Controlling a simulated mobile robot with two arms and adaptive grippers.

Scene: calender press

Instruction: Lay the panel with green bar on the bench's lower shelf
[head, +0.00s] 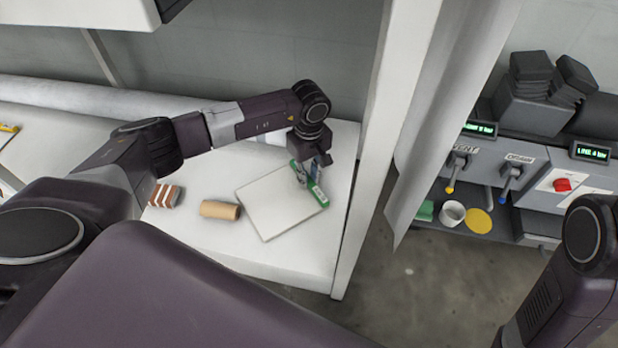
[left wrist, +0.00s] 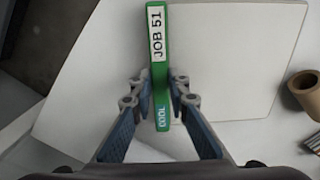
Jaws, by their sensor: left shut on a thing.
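The panel (head: 280,207) is a pale flat sheet with a green bar (head: 311,183) along its right edge. It lies at or just above the white bench top (head: 262,262); I cannot tell whether it touches. My left gripper (head: 303,172) is shut on the green bar. In the left wrist view, the fingers (left wrist: 161,100) close on both sides of the bar (left wrist: 158,60), which carries labels reading "JOB 51" and "COOL". The panel (left wrist: 225,50) extends to the right there. The lower shelf is not clearly visible. My right gripper is not in view.
A cardboard roll (head: 220,210) and a brown-and-white striped block (head: 165,196) lie left of the panel. A white upright (head: 362,190) stands just right of it. Beyond a hanging sheet (head: 445,100), a grey machine holds a white cup (head: 452,213) and a yellow disc (head: 478,221).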

